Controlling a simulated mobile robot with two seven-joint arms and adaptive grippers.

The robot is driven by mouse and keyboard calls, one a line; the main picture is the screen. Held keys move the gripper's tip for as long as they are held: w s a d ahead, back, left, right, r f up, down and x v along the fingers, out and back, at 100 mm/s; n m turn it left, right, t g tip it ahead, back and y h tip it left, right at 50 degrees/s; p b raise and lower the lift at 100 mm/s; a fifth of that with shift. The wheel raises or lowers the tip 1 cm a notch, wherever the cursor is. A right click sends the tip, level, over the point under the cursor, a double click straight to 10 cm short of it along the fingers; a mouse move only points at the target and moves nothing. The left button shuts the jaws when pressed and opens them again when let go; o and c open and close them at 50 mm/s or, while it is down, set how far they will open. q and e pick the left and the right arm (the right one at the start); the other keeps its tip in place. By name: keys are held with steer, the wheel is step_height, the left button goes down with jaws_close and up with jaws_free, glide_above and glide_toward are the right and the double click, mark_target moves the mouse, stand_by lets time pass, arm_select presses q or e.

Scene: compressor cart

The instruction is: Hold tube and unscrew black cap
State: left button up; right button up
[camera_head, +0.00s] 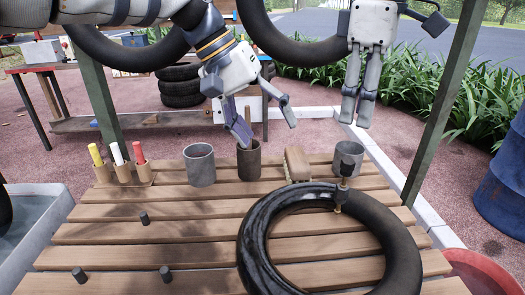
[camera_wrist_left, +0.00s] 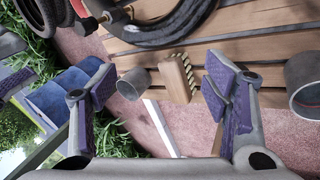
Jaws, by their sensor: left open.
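The black tube (camera_head: 400,255) lies flat on the slatted wooden table, and part of it also shows in the left wrist view (camera_wrist_left: 180,28). Its upright valve has a brass lower stem (camera_head: 338,207) and a black cap-like top (camera_head: 345,170). My left gripper (camera_head: 264,128) is open and empty, above the brown cup and left of the valve. In the left wrist view its two fingers (camera_wrist_left: 162,98) stand wide apart. My right gripper (camera_head: 357,118) hangs above the right grey cup, with its fingers close together and nothing visible between them. It is apart from the valve.
A grey cup (camera_head: 200,168), a brown cup (camera_head: 249,162), a wooden brush (camera_head: 297,164) and another grey cup (camera_head: 348,151) line the table's back. Coloured markers (camera_head: 118,155) stand at left. Small black pegs (camera_head: 144,218) stand on the left half. Tubes hang overhead.

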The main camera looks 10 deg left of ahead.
mark_target(271, 198)
arm_select(q)
steer(key=s+f+m+y, duration=0.1)
steer(key=f+m, duration=0.1)
steer(key=f, duration=0.3)
steer(key=s+d+f+m+y, duration=0.1)
steer(key=f+m, duration=0.1)
steer(key=f, duration=0.3)
steer(key=s+d+f+m+g+y, duration=0.1)
steer(key=f+m, duration=0.1)
steer(key=f, duration=0.4)
steer(key=shift+y, duration=0.3)
steer(key=c, duration=1.5)
arm_select(e)
steer(key=shift+a, duration=0.1)
